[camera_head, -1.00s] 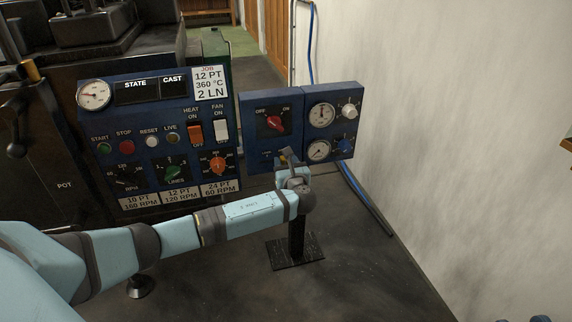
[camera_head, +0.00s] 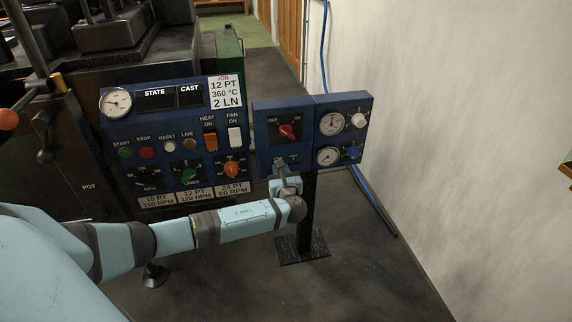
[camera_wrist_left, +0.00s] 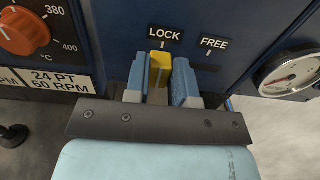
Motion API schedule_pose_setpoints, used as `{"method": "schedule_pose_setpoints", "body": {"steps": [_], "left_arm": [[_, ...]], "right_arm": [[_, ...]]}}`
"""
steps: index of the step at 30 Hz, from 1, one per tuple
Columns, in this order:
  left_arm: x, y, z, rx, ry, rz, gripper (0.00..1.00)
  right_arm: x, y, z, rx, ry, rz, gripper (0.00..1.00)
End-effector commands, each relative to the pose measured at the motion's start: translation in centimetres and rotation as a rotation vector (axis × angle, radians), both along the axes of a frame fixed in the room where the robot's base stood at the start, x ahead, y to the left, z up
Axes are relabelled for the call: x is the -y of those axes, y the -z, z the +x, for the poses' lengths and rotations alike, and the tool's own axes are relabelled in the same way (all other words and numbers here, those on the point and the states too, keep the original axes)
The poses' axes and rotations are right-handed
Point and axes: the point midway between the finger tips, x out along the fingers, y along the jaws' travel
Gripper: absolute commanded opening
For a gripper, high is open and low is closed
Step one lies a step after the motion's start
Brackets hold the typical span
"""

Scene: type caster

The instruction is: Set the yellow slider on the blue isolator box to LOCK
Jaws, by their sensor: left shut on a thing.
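The blue isolator box (camera_head: 262,130) stands on a post right of the machine panel, with a red OFF/ON switch (camera_head: 287,131) on its face. In the left wrist view the yellow slider (camera_wrist_left: 160,62) sits directly under the LOCK label (camera_wrist_left: 164,34). My right gripper is out of view.
A dial box (camera_head: 343,137) with gauges and knobs adjoins on the right. The machine panel (camera_head: 165,125) with switches and knobs is close on the left. A pale wall (camera_head: 450,130) is at the right. Open floor lies in front.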

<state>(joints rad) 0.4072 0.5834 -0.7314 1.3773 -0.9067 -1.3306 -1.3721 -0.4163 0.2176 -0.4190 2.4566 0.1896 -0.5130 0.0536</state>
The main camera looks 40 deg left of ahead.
Motion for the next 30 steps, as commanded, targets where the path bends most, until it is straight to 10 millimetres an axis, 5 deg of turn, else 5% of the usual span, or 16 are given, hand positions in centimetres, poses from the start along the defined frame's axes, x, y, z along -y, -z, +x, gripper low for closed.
{"method": "schedule_pose_setpoints", "body": {"steps": [7, 8, 11, 23, 30], "left_arm": [[-0.2, 0.4, -0.3, -0.004, -0.006, 0.003, 0.00], [-0.2, 0.4, -0.3, -0.004, -0.007, 0.003, 0.25], [-0.2, 0.4, -0.3, -0.004, -0.006, 0.003, 0.48], [0.5, 0.1, -0.7, -0.004, -0.003, 0.001, 0.49], [4.0, -0.1, -3.7, -0.006, -0.002, -0.001, 0.49]], "right_arm": [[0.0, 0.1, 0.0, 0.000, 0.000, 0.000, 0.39], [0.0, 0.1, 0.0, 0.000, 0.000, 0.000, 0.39], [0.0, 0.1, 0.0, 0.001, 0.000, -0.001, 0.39], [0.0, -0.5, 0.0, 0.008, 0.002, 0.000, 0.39], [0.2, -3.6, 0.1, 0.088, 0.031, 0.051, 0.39]]}}
